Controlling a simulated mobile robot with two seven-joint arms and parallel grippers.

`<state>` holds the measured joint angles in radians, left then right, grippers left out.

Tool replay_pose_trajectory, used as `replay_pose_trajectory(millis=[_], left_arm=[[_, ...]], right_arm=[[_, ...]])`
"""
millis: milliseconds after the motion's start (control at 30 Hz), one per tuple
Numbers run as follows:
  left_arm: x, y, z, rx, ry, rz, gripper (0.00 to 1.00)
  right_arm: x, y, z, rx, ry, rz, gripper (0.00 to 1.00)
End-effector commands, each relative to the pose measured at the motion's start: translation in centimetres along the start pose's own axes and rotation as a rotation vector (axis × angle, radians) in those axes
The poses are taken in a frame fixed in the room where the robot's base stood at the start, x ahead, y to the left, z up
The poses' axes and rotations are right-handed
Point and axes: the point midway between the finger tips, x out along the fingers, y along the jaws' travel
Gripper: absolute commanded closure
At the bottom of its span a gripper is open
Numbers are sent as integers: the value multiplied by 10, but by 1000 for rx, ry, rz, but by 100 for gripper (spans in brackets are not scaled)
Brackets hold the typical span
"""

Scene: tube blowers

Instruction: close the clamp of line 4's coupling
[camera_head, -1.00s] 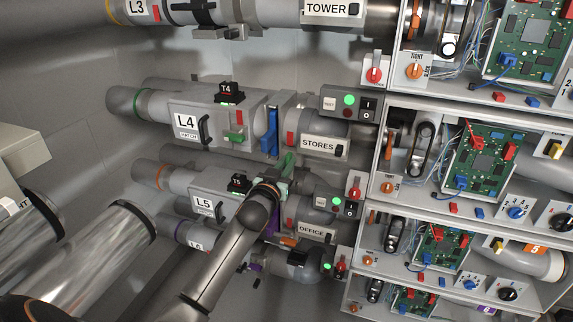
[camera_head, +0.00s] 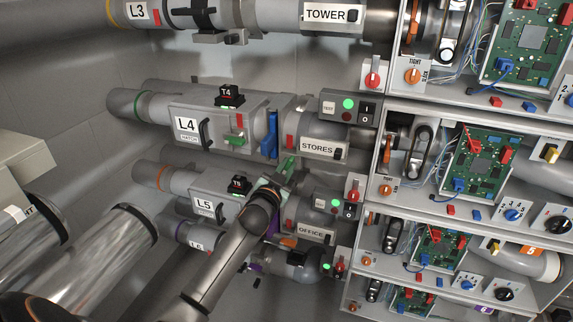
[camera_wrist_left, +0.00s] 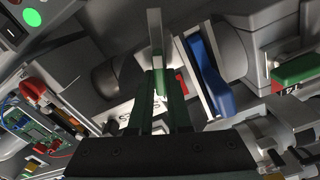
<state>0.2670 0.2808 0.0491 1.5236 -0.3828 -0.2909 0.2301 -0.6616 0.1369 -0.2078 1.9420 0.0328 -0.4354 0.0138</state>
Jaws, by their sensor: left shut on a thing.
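Line 4's housing, labelled L4 (camera_head: 186,124), is a grey horizontal pipe section. At its right end is the coupling, with an upright blue clamp piece (camera_head: 269,136). The blue piece also shows in the left wrist view (camera_wrist_left: 208,78), right of the fingers and apart from them. My left gripper (camera_head: 287,170) is just below the coupling, its green fingers pointing up. In the left wrist view, the fingers (camera_wrist_left: 160,105) are shut on a thin pale bar (camera_wrist_left: 155,38). Where the bar joins the coupling cannot be made out. My right gripper is out of view.
The STORES pipe (camera_head: 318,147) continues right of the coupling, under a grey switch box with a green light (camera_head: 348,104). Line 5's housing (camera_head: 205,206) lies close below, beside my left arm. Open shelves with circuit boards (camera_head: 478,155) stand at the right.

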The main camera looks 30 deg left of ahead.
Motion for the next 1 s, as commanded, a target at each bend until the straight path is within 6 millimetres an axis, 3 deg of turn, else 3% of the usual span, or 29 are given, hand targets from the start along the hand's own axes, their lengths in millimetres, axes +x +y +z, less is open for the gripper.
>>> replay_pose_trajectory(millis=[1000], left_arm=[[0,4,3,945,-2,1,100]], right_arm=[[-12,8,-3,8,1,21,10]])
